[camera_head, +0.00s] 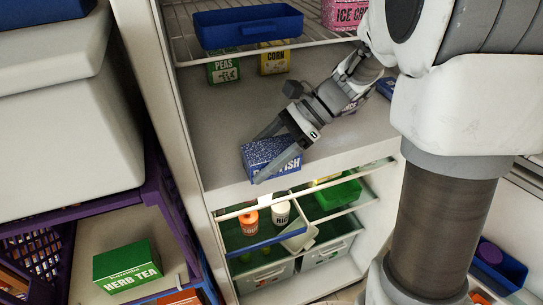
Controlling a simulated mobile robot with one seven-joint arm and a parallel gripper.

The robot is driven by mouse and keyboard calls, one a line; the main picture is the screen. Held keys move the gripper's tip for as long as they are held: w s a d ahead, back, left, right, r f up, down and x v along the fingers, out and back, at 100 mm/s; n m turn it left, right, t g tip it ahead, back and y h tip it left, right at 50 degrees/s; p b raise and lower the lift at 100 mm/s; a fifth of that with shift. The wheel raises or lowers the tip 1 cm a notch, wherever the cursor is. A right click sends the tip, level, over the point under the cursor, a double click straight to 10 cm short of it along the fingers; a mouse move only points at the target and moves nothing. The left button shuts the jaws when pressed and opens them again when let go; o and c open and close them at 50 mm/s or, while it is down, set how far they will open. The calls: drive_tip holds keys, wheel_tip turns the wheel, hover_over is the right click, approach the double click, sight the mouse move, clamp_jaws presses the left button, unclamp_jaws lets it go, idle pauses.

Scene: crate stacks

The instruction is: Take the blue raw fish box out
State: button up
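The blue raw fish box (288,164) has a speckled top and white lettering, partly covered so that only "FISH" reads clearly. It is at the front edge of the fridge's middle shelf (222,132); I cannot tell whether it rests there or is slightly raised. My gripper (264,156) reaches in from the upper right. One finger crosses the box's front face and the other lies along its back side. The fingers appear shut on the box, though the far contact is partly hidden.
Below are clear drawers (265,275) with bottles. A purple crate (160,180) and green herb tea box (125,267) stand left. The middle shelf's left side is clear.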

drive_tip(key=c, duration=1)
drive_tip(key=shift+o, duration=0.2)
drive_tip(key=shift+r, duration=0.15)
drive_tip(key=shift+r, duration=0.35)
drive_tip(key=r, duration=0.2)
drive_tip(key=d+r, duration=0.1)
drive_tip(key=shift+r, duration=0.35)
drive_tip(key=s+d+r+b, duration=0.1)
drive_tip(key=s+d+r, duration=0.1)
drive_tip(key=d+r, duration=0.4)
drive_tip(key=d, duration=0.4)
drive_tip(key=shift+s+d+r, duration=0.2)
drive_tip(key=shift+s, duration=0.05)
drive_tip(key=s+d, duration=0.4)
drive_tip(key=s, duration=1)
drive_tip(key=shift+s+p, duration=0.25)
drive_tip(key=shift+p, duration=0.1)
